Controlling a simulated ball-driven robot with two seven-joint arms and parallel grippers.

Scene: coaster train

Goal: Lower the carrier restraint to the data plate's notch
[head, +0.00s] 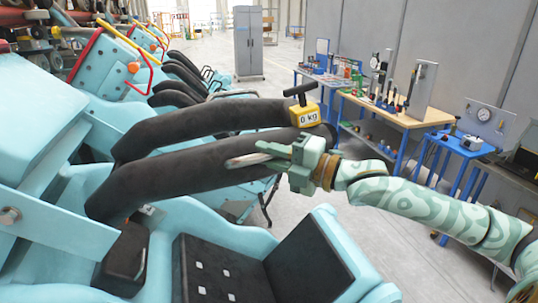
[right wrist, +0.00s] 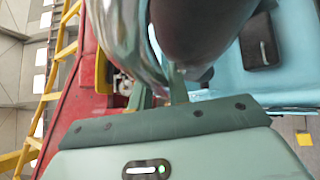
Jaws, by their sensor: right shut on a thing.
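The carrier restraint is a pair of thick black padded bars (head: 185,175) in the head view, raised and slanting above the seat. My right gripper (head: 262,156) is at the near bar's far end, shut on the restraint. In the right wrist view the black padding (right wrist: 195,30) is right beyond my right gripper's fingers (right wrist: 162,92), which partly hide behind it. The exact grip spot is hard to see. I cannot make out the data plate or its notch. My left gripper is not in view.
A yellow gauge (head: 305,115) reading 0 kg, with a black T-handle, sits by the far bar's end. Light-blue seats (head: 325,250) with black pads lie below. Workbenches with tools (head: 400,110) stand at the right. A grey cabinet (head: 248,42) stands behind; open floor lies between.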

